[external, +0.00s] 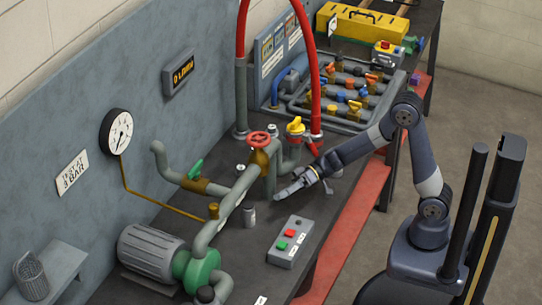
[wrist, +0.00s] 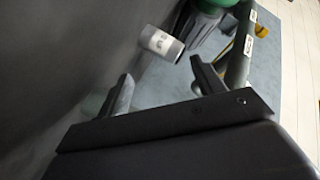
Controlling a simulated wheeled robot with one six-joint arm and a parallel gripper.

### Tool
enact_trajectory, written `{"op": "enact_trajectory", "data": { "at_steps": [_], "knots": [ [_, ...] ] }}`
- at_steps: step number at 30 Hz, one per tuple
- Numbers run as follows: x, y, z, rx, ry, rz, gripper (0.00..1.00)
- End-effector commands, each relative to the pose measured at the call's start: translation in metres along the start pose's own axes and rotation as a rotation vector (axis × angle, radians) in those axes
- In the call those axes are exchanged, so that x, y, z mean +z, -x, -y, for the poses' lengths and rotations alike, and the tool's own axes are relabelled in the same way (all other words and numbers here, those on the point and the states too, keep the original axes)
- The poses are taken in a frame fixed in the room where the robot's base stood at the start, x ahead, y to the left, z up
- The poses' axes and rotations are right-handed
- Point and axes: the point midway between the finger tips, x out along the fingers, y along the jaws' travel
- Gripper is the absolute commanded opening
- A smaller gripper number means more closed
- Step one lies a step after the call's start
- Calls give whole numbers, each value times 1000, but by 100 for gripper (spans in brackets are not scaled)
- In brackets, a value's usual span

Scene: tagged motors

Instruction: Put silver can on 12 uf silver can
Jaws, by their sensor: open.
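A small silver can (external: 249,215) stands on the dark bench, beside the grey pipe and left of the push-button box. In the wrist view a silver can with a white label (wrist: 161,44) shows beyond my fingertips; its lettering is too small to read. I cannot make out a second silver can for certain. My gripper (external: 281,196) is low over the bench, to the right of the can and a little farther back. In the wrist view my gripper (wrist: 163,85) is open, its two fingers apart with nothing between them.
The button box (external: 290,242) stands near the bench's front edge. A pipe run with a red-wheeled valve (external: 259,139) rises behind my gripper. A grey motor (external: 152,252) with a green end is at left.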

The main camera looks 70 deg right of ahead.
Motion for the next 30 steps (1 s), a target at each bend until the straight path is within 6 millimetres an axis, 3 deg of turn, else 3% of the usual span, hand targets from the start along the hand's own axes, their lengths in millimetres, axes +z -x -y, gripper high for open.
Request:
{"op": "enact_trajectory", "data": {
  "at_steps": [12, 20, 23, 30],
  "knots": [
    [-2, 12, 0, 42, 665, 61, 65],
    [-2, 12, 0, 46, 822, 81, 65],
    [-4, 0, 3, 42, 827, 82, 65],
    [-14, -50, 14, 42, 826, 83, 65]
  ]
}}
